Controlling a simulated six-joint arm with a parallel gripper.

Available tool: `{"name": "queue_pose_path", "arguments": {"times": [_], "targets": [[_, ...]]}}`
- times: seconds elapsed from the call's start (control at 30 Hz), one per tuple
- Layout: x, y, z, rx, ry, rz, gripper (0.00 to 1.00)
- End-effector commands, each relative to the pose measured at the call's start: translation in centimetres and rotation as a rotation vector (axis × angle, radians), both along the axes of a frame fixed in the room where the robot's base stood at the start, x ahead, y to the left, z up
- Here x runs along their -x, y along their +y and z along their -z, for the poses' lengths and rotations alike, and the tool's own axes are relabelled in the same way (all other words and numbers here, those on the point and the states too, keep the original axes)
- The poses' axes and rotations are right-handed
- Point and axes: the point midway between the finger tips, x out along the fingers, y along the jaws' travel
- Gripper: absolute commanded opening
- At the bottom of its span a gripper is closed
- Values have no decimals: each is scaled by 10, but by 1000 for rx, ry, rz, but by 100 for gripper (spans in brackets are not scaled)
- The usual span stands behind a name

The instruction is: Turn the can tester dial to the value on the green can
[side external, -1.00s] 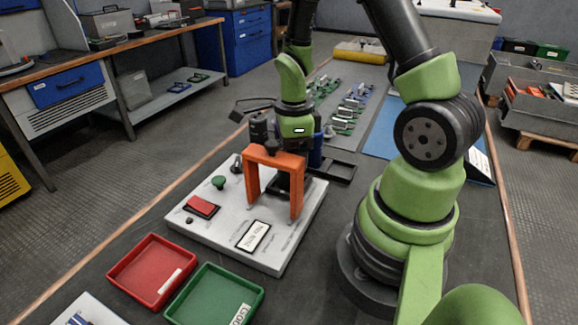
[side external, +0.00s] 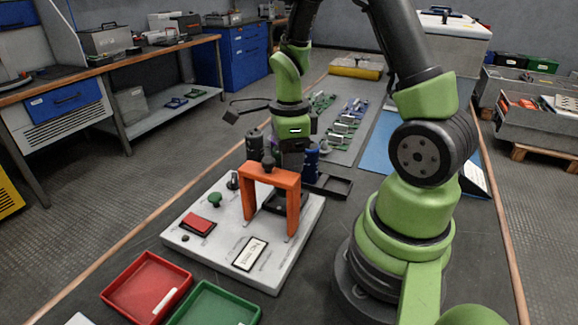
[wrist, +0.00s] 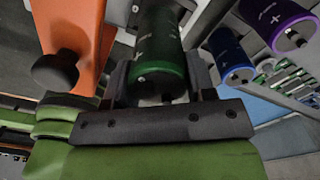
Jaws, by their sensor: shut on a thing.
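The green can (wrist: 158,45) is between the fingers of my gripper (wrist: 158,85) in the wrist view. Its printed marking is too small and blurred to read. In the side view my gripper (side external: 292,150) is just behind the orange arch of the tester, and the can is largely hidden there. The can tester (side external: 240,250) is a pale grey panel with a red button (side external: 198,222), a green knob (side external: 214,199) and a black dial knob (side external: 233,181). I cannot tell the dial setting or read the white label (side external: 250,253).
The orange arch (side external: 246,200) stands on the panel with a black knob (wrist: 55,72) on it. A blue can (wrist: 230,50) and a purple can (wrist: 275,22) stand nearby. A red tray (side external: 147,285) and green tray (side external: 215,310) lie in front.

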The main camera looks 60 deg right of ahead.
Motion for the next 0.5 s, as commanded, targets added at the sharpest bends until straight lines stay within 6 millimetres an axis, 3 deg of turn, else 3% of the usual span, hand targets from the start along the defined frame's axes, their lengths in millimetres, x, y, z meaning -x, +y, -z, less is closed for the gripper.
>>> {"name": "queue_pose_path", "arguments": {"times": [0.3, 0.5], "targets": [[-1, -1, -52, 4, -7, 0, 14], [-1, -1, -60, 1, 1, -110, 14]]}}
